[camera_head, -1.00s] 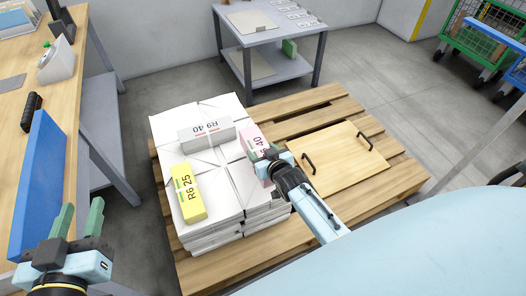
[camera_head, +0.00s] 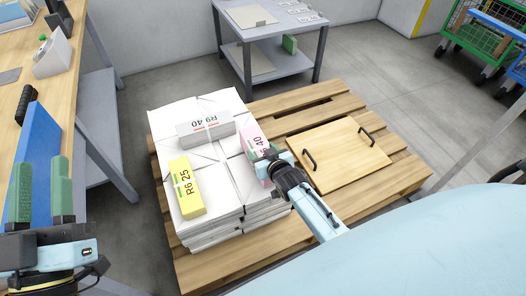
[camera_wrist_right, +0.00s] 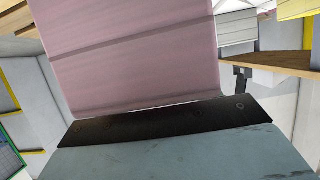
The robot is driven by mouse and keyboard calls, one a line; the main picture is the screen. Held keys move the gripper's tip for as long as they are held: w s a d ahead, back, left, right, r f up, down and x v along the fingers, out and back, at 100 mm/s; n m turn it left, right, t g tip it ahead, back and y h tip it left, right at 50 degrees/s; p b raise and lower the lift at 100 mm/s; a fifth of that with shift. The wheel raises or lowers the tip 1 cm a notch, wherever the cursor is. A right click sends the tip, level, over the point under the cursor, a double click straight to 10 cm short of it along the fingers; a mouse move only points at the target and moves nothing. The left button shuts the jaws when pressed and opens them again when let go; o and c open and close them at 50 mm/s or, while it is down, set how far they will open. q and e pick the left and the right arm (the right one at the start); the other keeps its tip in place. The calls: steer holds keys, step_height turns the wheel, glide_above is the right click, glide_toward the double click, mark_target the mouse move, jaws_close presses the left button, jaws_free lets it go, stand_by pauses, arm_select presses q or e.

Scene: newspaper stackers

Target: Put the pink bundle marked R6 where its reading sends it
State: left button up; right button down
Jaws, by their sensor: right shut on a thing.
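The pink bundle (camera_head: 250,138) lies at the right edge of the white paper stack in the head view. Its printed label is partly covered by my gripper; "40" is readable. My right gripper (camera_head: 264,160) is shut on its near end. The pink bundle also fills the upper middle of the right wrist view (camera_wrist_right: 130,50), close against the gripper. My left gripper (camera_head: 41,190) is at the left, empty, its two green fingers apart, in front of a blue panel.
A grey bundle marked R9 40 (camera_head: 222,131) and a yellow one marked R6 25 (camera_head: 187,187) lie on the white stack (camera_head: 165,112). A wooden board with black handles (camera_head: 340,150) lies on the pallet (camera_head: 405,178). A grey table (camera_head: 235,31) stands behind; wheeled crates (camera_head: 468,45) stand far right.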

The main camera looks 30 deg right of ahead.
steer(key=shift+w+r, duration=0.1)
steer(key=shift+r, duration=0.1)
steer(key=shift+f+b, duration=0.45)
steer(key=shift+f, duration=0.2)
stand_by(0.4)
